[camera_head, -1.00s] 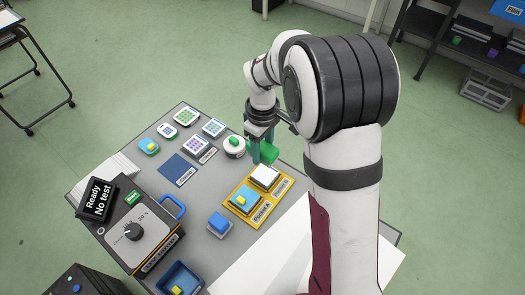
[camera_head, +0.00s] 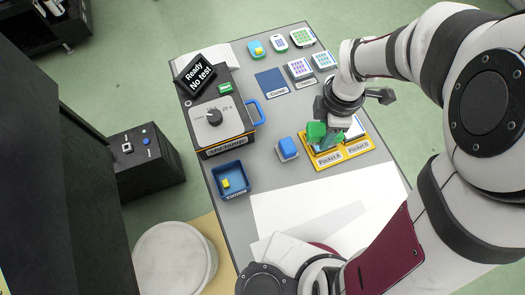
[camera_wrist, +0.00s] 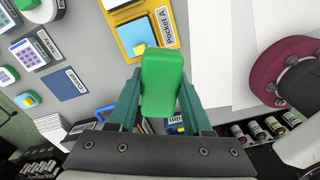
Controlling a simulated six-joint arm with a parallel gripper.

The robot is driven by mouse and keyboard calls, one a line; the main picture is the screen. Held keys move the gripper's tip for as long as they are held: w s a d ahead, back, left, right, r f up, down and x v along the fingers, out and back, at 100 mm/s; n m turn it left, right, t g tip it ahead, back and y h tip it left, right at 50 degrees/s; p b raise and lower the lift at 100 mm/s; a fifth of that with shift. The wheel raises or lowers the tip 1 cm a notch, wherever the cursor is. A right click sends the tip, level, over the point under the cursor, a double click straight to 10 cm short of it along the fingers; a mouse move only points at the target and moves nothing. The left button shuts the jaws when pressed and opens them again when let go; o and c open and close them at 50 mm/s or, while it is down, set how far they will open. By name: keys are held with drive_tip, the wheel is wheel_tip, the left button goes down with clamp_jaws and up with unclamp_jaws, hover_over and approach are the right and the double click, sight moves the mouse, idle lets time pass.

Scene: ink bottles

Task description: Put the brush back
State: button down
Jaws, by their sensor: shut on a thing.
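My gripper (camera_head: 327,140) is shut on a green block-like handle (camera_wrist: 163,82), which also shows in the head view (camera_head: 316,131). Whether this is the brush I cannot tell; its lower end is hidden. The gripper hangs over the yellow tray (camera_head: 328,161) with labels Pocket A and Pocket B, on the Pocket A side. In the wrist view a blue piece with a yellow top (camera_wrist: 136,36) sits in Pocket A, beside the green handle. A second green handle (camera_wrist: 26,4) is partly in view at the top left corner there.
A UV lamp box (camera_head: 222,120) with a dial stands left, under a screen (camera_head: 195,76) reading "Ready No test". A blue block (camera_head: 288,148) stands left of the tray. A blue mat (camera_head: 271,83) lies behind, and white sheets (camera_head: 300,212) lie in front.

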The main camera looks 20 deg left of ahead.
drive_tip(key=s+a+n, duration=0.2)
drive_tip(key=s+n, duration=0.2)
drive_tip(key=n, duration=0.1)
hover_over(261, 162)
drive_tip(key=f, duration=0.7)
drive_tip(key=shift+d, duration=0.25)
drive_tip(key=f, duration=0.3)
drive_tip(key=shift+a+f, duration=0.3)
drive_tip(key=shift+f, duration=0.4)
drive_tip(key=shift+c, duration=1.7)
unclamp_jaws()
drive_tip(key=shift+f, duration=0.1)
